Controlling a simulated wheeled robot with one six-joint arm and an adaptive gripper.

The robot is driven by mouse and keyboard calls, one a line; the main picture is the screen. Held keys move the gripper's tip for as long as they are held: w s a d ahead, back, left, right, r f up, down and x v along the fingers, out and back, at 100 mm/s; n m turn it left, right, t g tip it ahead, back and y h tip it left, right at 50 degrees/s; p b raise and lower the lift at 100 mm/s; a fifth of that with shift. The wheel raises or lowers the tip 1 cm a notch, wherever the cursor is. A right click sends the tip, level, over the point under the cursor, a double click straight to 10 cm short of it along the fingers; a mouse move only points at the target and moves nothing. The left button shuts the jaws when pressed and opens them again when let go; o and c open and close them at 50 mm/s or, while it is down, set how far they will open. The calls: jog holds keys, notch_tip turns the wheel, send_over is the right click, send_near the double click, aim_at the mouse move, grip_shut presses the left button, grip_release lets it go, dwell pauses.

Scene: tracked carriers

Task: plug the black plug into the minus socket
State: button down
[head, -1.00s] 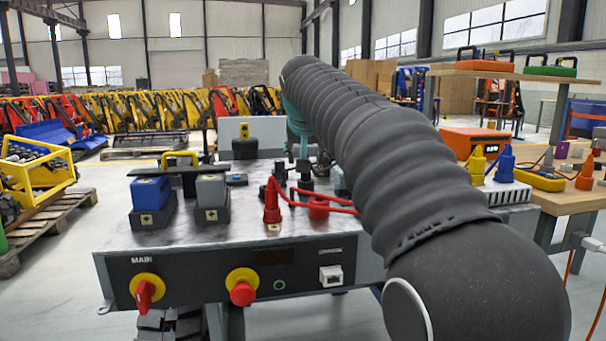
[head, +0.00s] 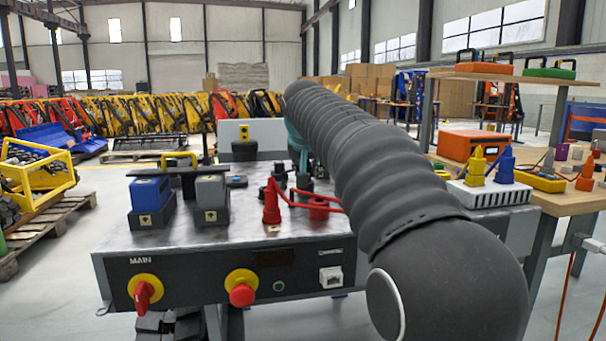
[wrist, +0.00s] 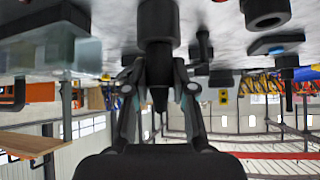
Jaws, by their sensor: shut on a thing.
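The black plug (wrist: 157,62) is between the two fingers of my gripper (wrist: 158,84) in the wrist view, which looks upside down. Its narrow tapered end points toward the palm. A wide black body (wrist: 158,20) lies in line beyond it; I cannot tell whether it is part of the plug or a socket. A black ring-shaped fitting with a hole (wrist: 266,10) is at the top right of the wrist view. I cannot tell which fitting is the minus socket. In the head view my forearm hides most of the gripper area, behind the small black posts on the bench top.
Blue (head: 150,197) and grey (head: 211,195) blocks stand at left. A wooden table (head: 566,201) with coloured plugs is at right.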

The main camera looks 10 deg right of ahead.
jog(key=shift+r, duration=0.1)
jog(key=shift+r+p, duration=0.3)
jog(key=shift+r, duration=0.3)
notch_tip(320, 180, up, 3)
jog(key=shift+f+p, duration=0.1)
jog(key=shift+p, duration=0.5)
jog(key=s+d+r+p, duration=0.1)
jog(key=s+d+r, duration=0.5)
jog(key=d, duration=0.4)
jog(key=shift+r, duration=0.45)
jog(key=shift+a, duration=0.15)
jog(key=w+a+f+n+y, duration=0.1)
jog(key=w+a+n+y, duration=0.1)
jog(key=a, duration=0.7)
jog(key=w+a+f+n+y+p, duration=0.1)
jog(key=w+a+n, duration=0.3)
jog(key=a, duration=0.6)
jog(key=shift+a+f+y, duration=0.15)
jog(key=shift+f+y, duration=0.65)
jog(key=shift+r+p, duration=0.1)
jog(key=shift+p, duration=0.25)
